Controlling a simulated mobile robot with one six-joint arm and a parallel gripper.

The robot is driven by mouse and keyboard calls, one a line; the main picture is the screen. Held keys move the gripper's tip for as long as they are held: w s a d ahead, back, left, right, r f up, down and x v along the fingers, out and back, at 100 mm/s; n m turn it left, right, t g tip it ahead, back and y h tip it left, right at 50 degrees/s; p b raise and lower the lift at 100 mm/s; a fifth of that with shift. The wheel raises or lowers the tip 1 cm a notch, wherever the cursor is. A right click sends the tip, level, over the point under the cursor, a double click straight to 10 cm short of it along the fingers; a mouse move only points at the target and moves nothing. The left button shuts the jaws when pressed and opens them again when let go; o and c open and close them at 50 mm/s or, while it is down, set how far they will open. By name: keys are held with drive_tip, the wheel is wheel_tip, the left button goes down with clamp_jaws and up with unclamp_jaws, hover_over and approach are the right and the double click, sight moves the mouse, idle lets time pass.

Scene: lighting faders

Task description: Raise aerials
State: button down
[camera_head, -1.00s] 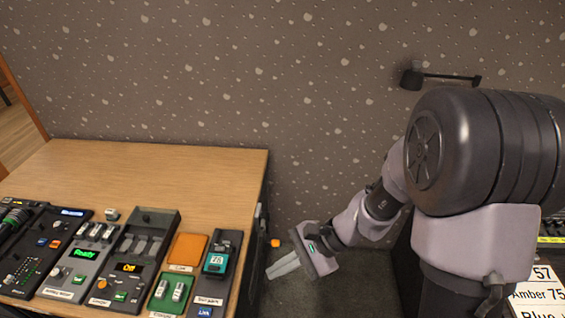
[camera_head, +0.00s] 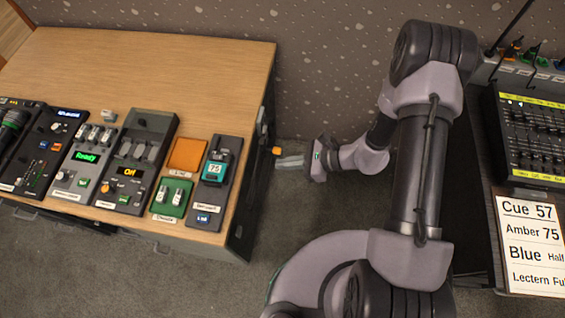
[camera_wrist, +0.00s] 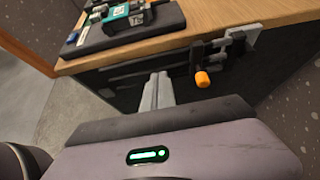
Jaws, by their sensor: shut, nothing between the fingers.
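My gripper (camera_head: 290,162) is shut and empty beside the right side of the wooden desk. Its pale fingers also show in the wrist view (camera_wrist: 157,82). An orange knob (camera_head: 276,150) on a dark bracket sticks out from the desk's side. In the wrist view the knob (camera_wrist: 202,79) is right of the fingertips with a gap in the picture. Thin dark rods (camera_head: 512,26), possibly aerials, rise by a grey unit (camera_head: 520,72) at the upper right. I cannot read any label that says aerials.
Several control boxes line the desk (camera_head: 170,65), including one reading "Ready" (camera_head: 87,157) and a green one (camera_head: 172,197). A black fader console (camera_head: 540,140) and a white cue card (camera_head: 533,245) are at the right. Grey floor (camera_head: 240,285) is open between.

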drive_tip(key=b+x, duration=0.2)
drive_tip(key=x, duration=0.5)
drive_tip(key=shift+r, duration=0.1)
